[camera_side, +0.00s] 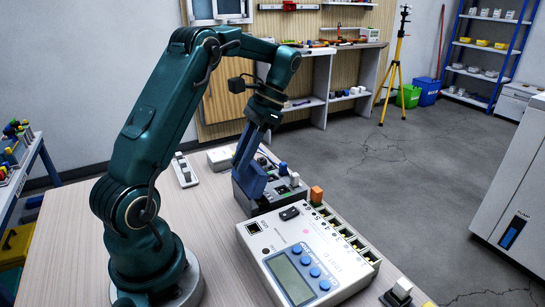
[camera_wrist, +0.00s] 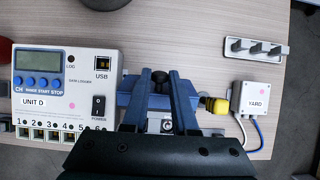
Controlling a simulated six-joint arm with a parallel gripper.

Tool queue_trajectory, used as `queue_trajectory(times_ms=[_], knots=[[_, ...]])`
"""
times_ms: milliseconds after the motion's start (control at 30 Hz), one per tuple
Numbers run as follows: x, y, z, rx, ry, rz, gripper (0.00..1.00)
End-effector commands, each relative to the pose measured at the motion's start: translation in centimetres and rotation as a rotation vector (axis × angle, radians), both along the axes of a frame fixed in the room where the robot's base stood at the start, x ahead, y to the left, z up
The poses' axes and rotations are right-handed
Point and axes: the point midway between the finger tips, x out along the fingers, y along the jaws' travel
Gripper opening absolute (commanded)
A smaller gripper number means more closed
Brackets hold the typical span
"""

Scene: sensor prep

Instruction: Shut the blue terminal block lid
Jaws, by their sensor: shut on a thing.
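The terminal block (camera_side: 278,194) is a dark grey box on the table, just behind the white data logger in the side view. Its blue lid (camera_side: 252,181) stands raised at the block's left side, apparently open. In the wrist view the blue lid (camera_wrist: 125,98) shows on both sides of my fingers. My gripper (camera_wrist: 160,76) is shut on the lid, with a small black knob between the fingertips. In the side view my gripper (camera_side: 249,150) comes down onto the lid from above. My fingers and wrist hide much of the block in the wrist view.
The white data logger (camera_side: 318,249) stands close in front of the block. An orange piece (camera_side: 316,194) is near its far corner. In the wrist view, a yellow connector (camera_wrist: 221,106) and a cabled white box (camera_wrist: 258,100) sit right of the block. A hook rail (camera_wrist: 255,48) lies beyond.

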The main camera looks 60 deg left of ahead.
Motion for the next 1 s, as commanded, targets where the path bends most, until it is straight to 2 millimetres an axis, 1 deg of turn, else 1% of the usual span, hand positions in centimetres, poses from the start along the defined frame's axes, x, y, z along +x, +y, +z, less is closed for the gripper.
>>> queue_trajectory(times_ms=[267, 700, 733, 800, 1000], knots=[[0.41, -0.02, -0.03, -0.001, 0.052, 0.0, 0.0], [0.45, -0.02, -0.01, -0.001, 0.058, 0.0, 0.0], [0.45, -0.02, -0.01, -0.001, 0.058, 0.0, 0.3], [0.45, -0.02, -0.01, -0.001, 0.058, 0.0, 0.54], [0.44, -0.01, -0.03, -0.001, 0.058, 0.0, 0.54]])
